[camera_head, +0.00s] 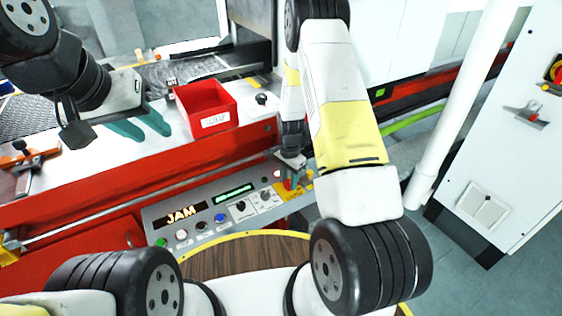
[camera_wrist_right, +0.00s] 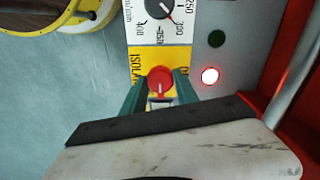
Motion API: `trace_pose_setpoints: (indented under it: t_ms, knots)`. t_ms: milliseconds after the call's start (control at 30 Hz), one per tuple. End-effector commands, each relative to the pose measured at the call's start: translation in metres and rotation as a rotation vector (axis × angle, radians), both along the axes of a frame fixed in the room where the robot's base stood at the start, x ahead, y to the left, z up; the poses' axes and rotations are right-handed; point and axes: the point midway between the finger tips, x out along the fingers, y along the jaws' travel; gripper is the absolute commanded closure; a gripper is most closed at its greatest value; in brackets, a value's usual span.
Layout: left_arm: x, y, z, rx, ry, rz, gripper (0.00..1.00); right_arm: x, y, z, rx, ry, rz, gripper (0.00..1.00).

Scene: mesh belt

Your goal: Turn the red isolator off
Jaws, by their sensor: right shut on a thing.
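The red isolator (camera_wrist_right: 160,77) is a round red knob on a yellow plate at the end of the control panel (camera_head: 150,220). My right gripper (camera_wrist_right: 160,84) has its green fingers on either side of the knob and is shut on it. In the head view my right gripper (camera_head: 290,180) is at the panel's right end, where it and the arm hide most of the isolator. My left gripper (camera_head: 153,132) is open and empty above the white ledge, left of the red bin.
The panel has a "JAM" display (camera_head: 181,215), several buttons, dials and a lit red lamp (camera_wrist_right: 209,75). A red bin (camera_head: 205,106) stands on the white ledge. A white post (camera_head: 455,120) and a grey cabinet (camera_head: 500,170) stand at the right.

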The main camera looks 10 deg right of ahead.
Motion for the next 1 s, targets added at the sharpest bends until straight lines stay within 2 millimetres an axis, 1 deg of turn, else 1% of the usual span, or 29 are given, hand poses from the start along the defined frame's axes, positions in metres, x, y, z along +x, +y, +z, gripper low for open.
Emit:
trace_pose_setpoints:
  t_ms: [267,1000]
  knots:
    - [0.0,0.0,0.0,0.0,0.0,0.0,0.64,0.0,0.0004,0.0003,0.001,0.001,0.145,1.0]
    - [0.0,0.0,0.0,0.0,0.0,0.0,0.64,-0.0004,0.0,0.0003,0.002,0.0,0.836,1.0]
